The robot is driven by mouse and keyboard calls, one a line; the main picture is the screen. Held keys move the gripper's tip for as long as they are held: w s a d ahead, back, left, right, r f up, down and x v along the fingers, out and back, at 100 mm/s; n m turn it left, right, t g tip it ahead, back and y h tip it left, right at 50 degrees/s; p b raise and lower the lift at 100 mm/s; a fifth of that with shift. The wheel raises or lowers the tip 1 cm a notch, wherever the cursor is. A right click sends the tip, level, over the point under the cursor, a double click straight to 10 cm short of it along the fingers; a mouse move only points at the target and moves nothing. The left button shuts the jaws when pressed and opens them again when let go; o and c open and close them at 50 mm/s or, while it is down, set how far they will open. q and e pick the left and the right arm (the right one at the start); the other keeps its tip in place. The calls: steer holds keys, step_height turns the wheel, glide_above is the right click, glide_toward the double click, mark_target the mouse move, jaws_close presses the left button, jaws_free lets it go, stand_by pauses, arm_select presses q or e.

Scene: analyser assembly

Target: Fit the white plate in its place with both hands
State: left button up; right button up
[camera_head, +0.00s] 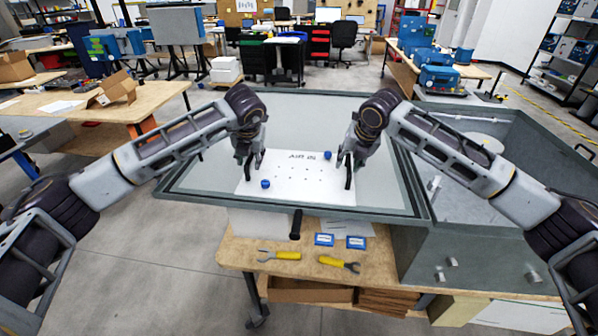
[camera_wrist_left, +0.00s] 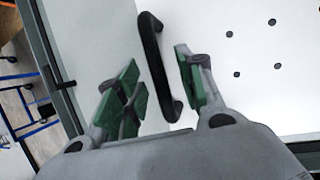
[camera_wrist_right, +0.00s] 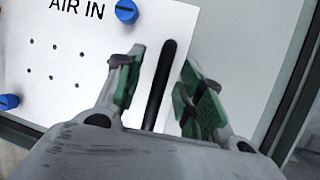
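The white plate (camera_head: 306,190) lies on the grey panel inside a dark frame. It carries "AIR IN" lettering, several small holes, two blue knobs and a black handle at each side. My left gripper (camera_head: 252,172) is at the plate's left side. In the left wrist view its green-padded fingers stand apart on either side of the left handle (camera_wrist_left: 153,50). My right gripper (camera_head: 348,172) is at the right side. In the right wrist view its open fingers stand either side of the right handle (camera_wrist_right: 160,85), with gaps visible. The fingers partly hide the handles in the head view.
The dark frame (camera_head: 300,217) borders the panel. Below it, a wooden bench holds two yellow-handled tools (camera_head: 284,255) and two small blue-edged boxes (camera_head: 324,239). A grey open housing (camera_head: 480,240) stands at the right. The panel beyond the plate is clear.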

arm_select(q)
steer(key=shift+w+f, duration=0.1)
steer(key=shift+f, duration=0.2)
arm_select(e)
steer(key=shift+w+f, duration=0.1)
steer(key=shift+f, duration=0.2)
arm_select(q)
jaws_close()
arm_select(e)
jaws_close()
arm_select(q)
steer(key=shift+r, duration=0.1)
arm_select(e)
steer(key=shift+a+r, duration=0.1)
steer(key=shift+r, duration=0.05)
